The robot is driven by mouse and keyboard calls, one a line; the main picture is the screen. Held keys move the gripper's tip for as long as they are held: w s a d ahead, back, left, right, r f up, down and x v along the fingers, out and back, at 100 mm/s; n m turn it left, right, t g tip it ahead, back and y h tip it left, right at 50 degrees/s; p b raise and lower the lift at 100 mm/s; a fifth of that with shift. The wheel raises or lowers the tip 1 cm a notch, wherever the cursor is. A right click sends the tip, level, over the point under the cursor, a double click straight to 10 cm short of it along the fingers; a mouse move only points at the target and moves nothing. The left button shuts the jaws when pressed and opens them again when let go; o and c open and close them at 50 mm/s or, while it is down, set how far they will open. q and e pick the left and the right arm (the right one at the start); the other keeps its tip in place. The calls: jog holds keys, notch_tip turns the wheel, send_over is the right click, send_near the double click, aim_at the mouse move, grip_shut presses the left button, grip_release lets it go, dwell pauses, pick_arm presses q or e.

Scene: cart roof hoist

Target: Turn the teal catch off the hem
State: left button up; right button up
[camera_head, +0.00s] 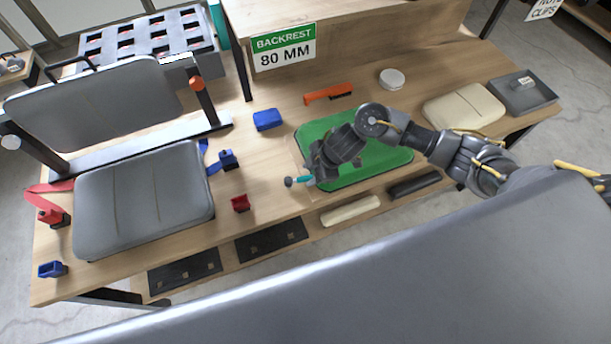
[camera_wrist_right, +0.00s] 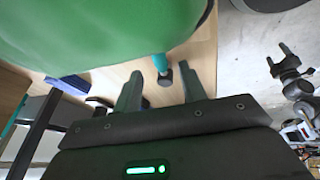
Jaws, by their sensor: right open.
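The teal catch (camera_head: 305,180) is a small bar with a dark round knob at its end. It sticks out from the left edge of the green cushion (camera_head: 390,160), which lies on the wooden bench. My right gripper (camera_head: 318,170) is over that edge, close beside the catch. In the right wrist view the teal catch (camera_wrist_right: 160,62) and its knob appear between the two open fingers (camera_wrist_right: 160,70). I cannot tell whether either finger touches it. The cushion (camera_wrist_right: 90,30) fills the upper left there.
A grey seat (camera_head: 140,195) and backrest (camera_head: 95,105) stand at left. A blue block (camera_head: 267,119), red cup (camera_head: 241,203) and orange-handled brush (camera_head: 328,93) lie around the cushion. A cream pad (camera_head: 464,107) is at right. Bare bench lies left of the catch.

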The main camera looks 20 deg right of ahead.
aim_at(304, 178)
jog(key=shift+x, duration=1.65)
grip_shut()
